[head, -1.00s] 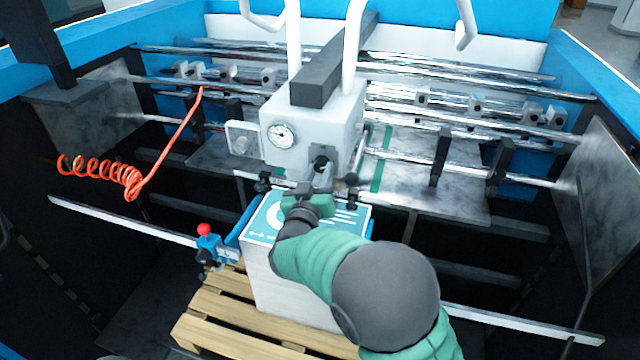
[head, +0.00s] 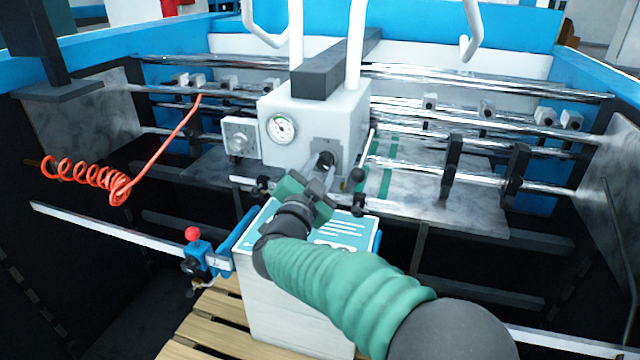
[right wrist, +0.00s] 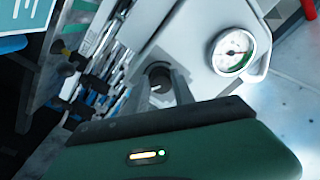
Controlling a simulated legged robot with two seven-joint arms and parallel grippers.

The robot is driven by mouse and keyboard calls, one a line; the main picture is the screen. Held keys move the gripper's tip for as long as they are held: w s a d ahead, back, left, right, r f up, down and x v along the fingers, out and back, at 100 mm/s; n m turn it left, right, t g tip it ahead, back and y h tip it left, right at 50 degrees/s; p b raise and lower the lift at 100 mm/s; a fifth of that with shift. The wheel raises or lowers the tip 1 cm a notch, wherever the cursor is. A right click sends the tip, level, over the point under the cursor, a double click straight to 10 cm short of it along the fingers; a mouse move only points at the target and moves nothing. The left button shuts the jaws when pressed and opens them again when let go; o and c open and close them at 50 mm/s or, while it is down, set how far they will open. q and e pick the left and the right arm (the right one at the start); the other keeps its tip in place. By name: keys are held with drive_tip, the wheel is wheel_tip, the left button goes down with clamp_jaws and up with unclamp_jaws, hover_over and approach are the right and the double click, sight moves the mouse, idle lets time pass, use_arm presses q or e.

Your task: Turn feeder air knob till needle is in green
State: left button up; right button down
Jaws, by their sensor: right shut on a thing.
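The white feeder head (head: 310,125) carries a round white gauge (head: 281,128) on its front. The gauge also shows in the right wrist view (right wrist: 234,50), with a green band on part of its dial; the needle is too small to place surely against it. The dark air knob (head: 326,159) sits on a grey plate right of the gauge and below it. My right gripper (head: 324,172) is shut on this knob. In the right wrist view, its two grey fingers (right wrist: 169,88) are at the sides of the knob (right wrist: 158,77). My left gripper is not in view.
A white-sided stack with a teal printed top (head: 345,232) stands on a wooden pallet (head: 225,315) under my right arm. A coiled orange hose (head: 90,175) hangs at left. Shiny bars (head: 480,110) cross behind. A red-topped blue clamp (head: 200,255) sits on the left rail.

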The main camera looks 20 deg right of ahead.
drive_tip(key=shift+r+m+h+b, duration=0.2)
drive_tip(key=shift+m+h+b, duration=0.1)
drive_tip(key=shift+m+b, duration=1.65)
drive_tip(key=shift+m, duration=0.35)
drive_tip(key=c, duration=1.4)
unclamp_jaws()
drive_tip(key=shift+c, duration=0.2)
drive_tip(key=o, duration=0.4)
drive_tip(key=shift+s, duration=0.1)
drive_tip(key=shift+f, duration=0.1)
